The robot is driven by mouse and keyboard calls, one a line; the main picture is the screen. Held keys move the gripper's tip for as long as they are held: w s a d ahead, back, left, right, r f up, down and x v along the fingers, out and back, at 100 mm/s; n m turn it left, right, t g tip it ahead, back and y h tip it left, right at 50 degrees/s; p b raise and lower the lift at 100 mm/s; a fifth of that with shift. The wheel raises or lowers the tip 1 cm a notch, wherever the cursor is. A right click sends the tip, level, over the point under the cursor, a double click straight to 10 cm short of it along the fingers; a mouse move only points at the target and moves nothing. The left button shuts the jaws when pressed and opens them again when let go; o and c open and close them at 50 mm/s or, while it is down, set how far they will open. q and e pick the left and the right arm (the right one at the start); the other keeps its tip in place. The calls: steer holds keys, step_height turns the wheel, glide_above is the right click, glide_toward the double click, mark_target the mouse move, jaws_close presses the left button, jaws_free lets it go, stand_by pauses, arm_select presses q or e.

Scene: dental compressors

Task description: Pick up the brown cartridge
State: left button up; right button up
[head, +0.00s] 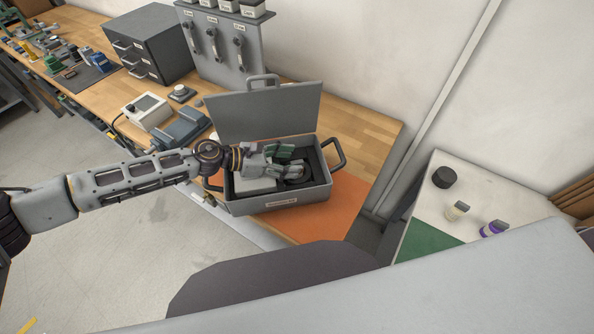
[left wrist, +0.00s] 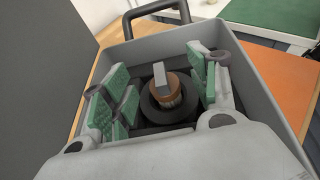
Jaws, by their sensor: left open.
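The brown cartridge (left wrist: 172,91) stands in a dark round seat inside the open grey case, with a pale grey tab on top. It shows in the left wrist view; in the head view my gripper hides it. The grey case (head: 278,203) sits on the bench with its lid raised. My left gripper (head: 287,162) reaches into the case from the left. Its green-padded fingers (left wrist: 160,92) are open, one set on each side of the cartridge, with visible gaps. My right gripper is not in view.
The raised lid (head: 262,113) stands behind my left gripper, and the case handle (head: 333,153) is at right. An orange mat (head: 345,200) lies under the case. A white table (head: 480,190) at right holds a black round piece (head: 443,177) and two small capped pieces.

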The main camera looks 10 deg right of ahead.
mark_target(300, 161)
arm_select(q)
steer(key=shift+b+x, duration=0.7)
steer(key=shift+x, duration=1.65)
steer(key=shift+a, duration=0.1)
steer(key=c, duration=1.2)
steer(key=shift+o, duration=0.2)
steer(key=shift+r, duration=5)
